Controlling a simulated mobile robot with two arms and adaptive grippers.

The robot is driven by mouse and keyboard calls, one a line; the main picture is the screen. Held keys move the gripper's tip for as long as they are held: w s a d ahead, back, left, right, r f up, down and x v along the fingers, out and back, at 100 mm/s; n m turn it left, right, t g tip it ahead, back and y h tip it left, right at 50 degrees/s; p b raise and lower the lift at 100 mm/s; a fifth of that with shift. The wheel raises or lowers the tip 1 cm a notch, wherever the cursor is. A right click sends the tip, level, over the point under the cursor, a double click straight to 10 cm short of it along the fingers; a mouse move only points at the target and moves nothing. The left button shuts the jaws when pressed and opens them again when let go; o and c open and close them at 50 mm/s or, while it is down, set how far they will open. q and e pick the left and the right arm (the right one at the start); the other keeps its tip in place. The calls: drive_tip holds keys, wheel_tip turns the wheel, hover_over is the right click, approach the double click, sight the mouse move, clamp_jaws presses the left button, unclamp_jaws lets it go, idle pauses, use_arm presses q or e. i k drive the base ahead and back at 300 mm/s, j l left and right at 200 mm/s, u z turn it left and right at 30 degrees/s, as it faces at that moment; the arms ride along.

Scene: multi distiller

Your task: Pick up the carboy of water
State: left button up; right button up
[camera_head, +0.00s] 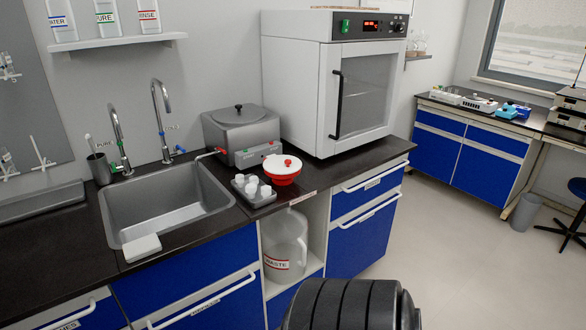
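A large translucent white carboy (285,246) stands upright in an open cubby under the counter, between blue cabinet fronts. No other carboy is in view, and I cannot tell from the label that this one holds water. Neither of my grippers is in view. A black ribbed cylinder at the bottom edge looks like part of my own body.
Handles (365,214) stick out from the cabinets.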

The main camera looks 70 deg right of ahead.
sight(284, 233)
drive_tip(key=k+l, duration=0.1)
drive_tip(key=l, duration=0.5)
drive_tip(key=k+l, duration=0.1)
drive_tip(key=l, duration=0.5)
drive_tip(key=k+l, duration=0.1)
drive_tip(key=l, duration=0.45)
drive_tip(key=k+l, duration=0.1)
drive_tip(key=l, duration=0.5)
drive_tip(key=k+l, duration=0.1)
drive_tip(key=l, duration=0.5)
